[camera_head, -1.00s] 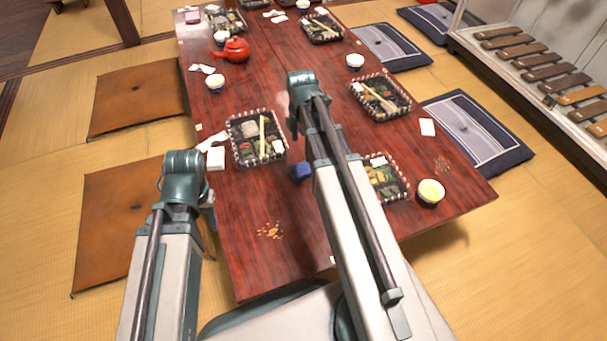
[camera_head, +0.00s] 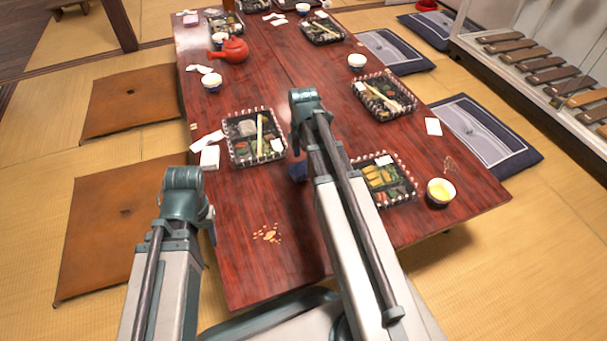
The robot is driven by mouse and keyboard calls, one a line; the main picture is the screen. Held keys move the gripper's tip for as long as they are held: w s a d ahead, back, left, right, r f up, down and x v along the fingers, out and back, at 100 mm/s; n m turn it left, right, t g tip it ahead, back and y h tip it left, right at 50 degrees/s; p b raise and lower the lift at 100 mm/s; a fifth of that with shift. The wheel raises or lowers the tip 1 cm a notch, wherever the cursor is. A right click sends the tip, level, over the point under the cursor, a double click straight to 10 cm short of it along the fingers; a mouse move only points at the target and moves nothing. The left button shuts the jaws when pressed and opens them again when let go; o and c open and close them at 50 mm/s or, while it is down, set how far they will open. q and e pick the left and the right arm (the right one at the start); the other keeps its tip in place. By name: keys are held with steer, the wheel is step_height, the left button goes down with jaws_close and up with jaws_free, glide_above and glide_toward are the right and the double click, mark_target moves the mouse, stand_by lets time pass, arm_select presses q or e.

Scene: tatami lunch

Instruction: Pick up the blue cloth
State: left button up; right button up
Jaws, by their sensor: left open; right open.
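The blue cloth (camera_head: 297,171) is a small dark blue bundle on the red-brown table (camera_head: 270,205), just right of and below the near left lunch box. My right arm covers part of it, so its full shape is hidden. My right arm reaches up over the table beside the cloth. My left arm stands at the table's left edge. The jaws of both grippers are hidden behind my own arm links, so I cannot see whether either touches anything.
Lunch boxes stand at the near left (camera_head: 238,158) and near right (camera_head: 399,190). A yellow-filled cup (camera_head: 440,192) is near the right edge. Orange-brown crumbs (camera_head: 267,233) lie on the near table. A red teapot (camera_head: 231,50) is farther back. The table's near left is mostly clear.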

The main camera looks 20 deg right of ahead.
step_height(320, 180, down, 3)
steer(key=shift+r+b, duration=0.2)
steer(key=shift+b, duration=0.55)
arm_select(q)
step_height(320, 180, down, 2)
steer(key=shift+f, duration=0.2)
arm_select(e)
steer(key=shift+r, duration=0.1)
steer(key=c, duration=1.3)
arm_select(q)
steer(key=shift+r, duration=0.2)
arm_select(e)
steer(key=shift+r, duration=0.15)
